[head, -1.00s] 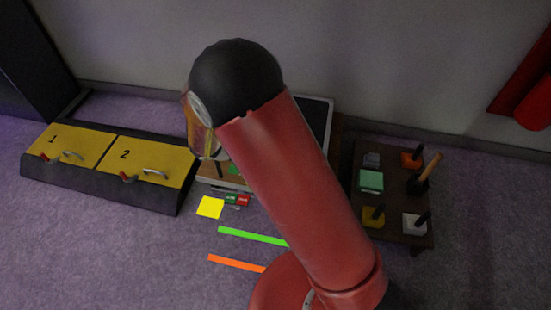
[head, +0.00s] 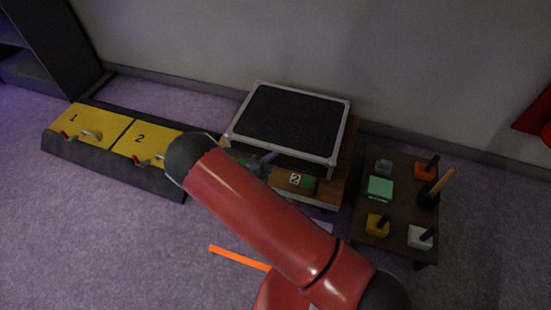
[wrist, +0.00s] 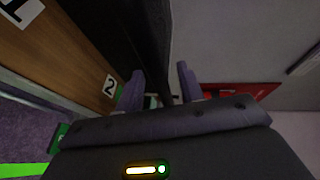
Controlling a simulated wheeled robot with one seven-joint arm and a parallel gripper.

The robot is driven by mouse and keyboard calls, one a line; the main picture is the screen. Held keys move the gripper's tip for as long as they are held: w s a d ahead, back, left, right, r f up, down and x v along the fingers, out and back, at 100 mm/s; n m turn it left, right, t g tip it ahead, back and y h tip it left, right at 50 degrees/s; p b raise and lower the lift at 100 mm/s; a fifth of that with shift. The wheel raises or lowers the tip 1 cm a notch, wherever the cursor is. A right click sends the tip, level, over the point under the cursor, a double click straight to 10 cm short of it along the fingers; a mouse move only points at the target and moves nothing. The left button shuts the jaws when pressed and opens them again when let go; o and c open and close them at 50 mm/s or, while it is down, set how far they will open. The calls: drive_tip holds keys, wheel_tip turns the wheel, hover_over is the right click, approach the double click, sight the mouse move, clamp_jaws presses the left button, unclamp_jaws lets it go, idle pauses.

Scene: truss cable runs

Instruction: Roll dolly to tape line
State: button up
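The dolly, which I take to be the wooden platform under a black-topped, metal-framed case (head: 290,120), stands against the back wall. Its wooden front bears a "2" label (head: 295,179), which also shows in the wrist view (wrist: 110,86). My gripper (head: 262,162) is at the dolly's front, left of that label. In the wrist view, its two dark fingers (wrist: 160,82) stand apart with a dark bar visible between or beyond them; contact cannot be told. An orange tape line (head: 238,258) lies on the carpet in front. A green tape line (wrist: 25,170) shows in the wrist view; my arm hides it in the head view.
A low black box with yellow lids (head: 100,140) numbered 1 and 2 stands left of the dolly. A dark small table (head: 395,200) with several coloured blocks and tools stands close at its right. Carpet at the front left is clear.

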drive_tip(key=shift+x, duration=1.1)
clamp_jaws()
